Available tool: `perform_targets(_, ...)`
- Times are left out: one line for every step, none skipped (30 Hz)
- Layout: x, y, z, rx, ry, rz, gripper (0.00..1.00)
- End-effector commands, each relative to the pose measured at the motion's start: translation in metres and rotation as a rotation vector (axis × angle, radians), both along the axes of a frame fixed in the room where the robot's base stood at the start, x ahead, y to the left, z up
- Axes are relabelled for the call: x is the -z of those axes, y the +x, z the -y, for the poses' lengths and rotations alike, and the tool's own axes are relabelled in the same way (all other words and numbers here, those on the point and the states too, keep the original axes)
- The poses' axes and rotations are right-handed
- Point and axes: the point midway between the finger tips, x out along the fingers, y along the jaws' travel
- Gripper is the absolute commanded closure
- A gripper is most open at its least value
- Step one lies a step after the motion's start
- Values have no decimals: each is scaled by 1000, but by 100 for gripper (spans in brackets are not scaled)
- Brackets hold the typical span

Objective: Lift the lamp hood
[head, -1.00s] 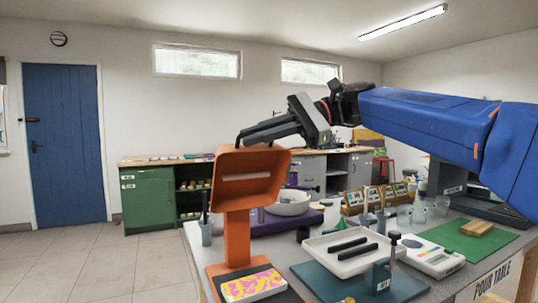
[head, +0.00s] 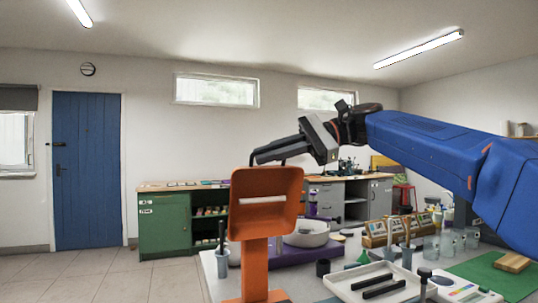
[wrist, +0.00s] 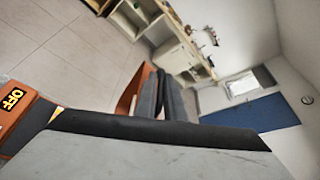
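The orange lamp hood (head: 265,190) stands on an orange post (head: 255,262) at the front of the table in the head view. Its hollow side, with a pale strip, faces the camera. A dark bar rises just above its top edge. My gripper (head: 262,154) lies across this top edge, its dark fingers close together at the bar and seemingly shut on it; the exact contact is partly hidden. In the wrist view, the fingers (wrist: 160,95) are nearly together beside an orange part (wrist: 130,96).
Right of the post are a white tray (head: 345,288) with black bars, a white bowl (head: 308,234), racks and cups, and a green mat (head: 490,275). A green cabinet (head: 163,225) stands behind. The floor at left is clear.

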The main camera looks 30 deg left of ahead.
Motion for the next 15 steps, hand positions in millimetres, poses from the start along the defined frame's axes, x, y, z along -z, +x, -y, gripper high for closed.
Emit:
perform_targets(0, 0, 0, 0, 0, 0, 79)
perform_targets(0, 0, 0, -1, -1, 0, 74)
perform_targets(1, 0, 0, -1, -1, 0, 74)
perform_targets(1, 0, 0, 0, -1, -1, 74)
perform_targets(1, 0, 0, 0, -1, -1, 74)
perform_targets(1, 0, 0, 0, -1, -1, 74)
perform_targets(1, 0, 0, 0, -1, -1, 74)
perform_targets(1, 0, -1, 0, -1, -1, 74)
perform_targets(1, 0, -1, 0, -2, -1, 74)
perform_targets(1, 0, -1, 0, -2, -1, 74)
perform_targets(1, 0, -1, 0, -2, -1, 74)
perform_targets(1, 1, 0, 0, -2, -1, 74)
perform_targets(1, 1, 1, 0, -2, -1, 74)
perform_targets(1, 2, 2, 1, -2, -1, 74)
perform_targets(0, 4, 4, 1, -2, -1, 74)
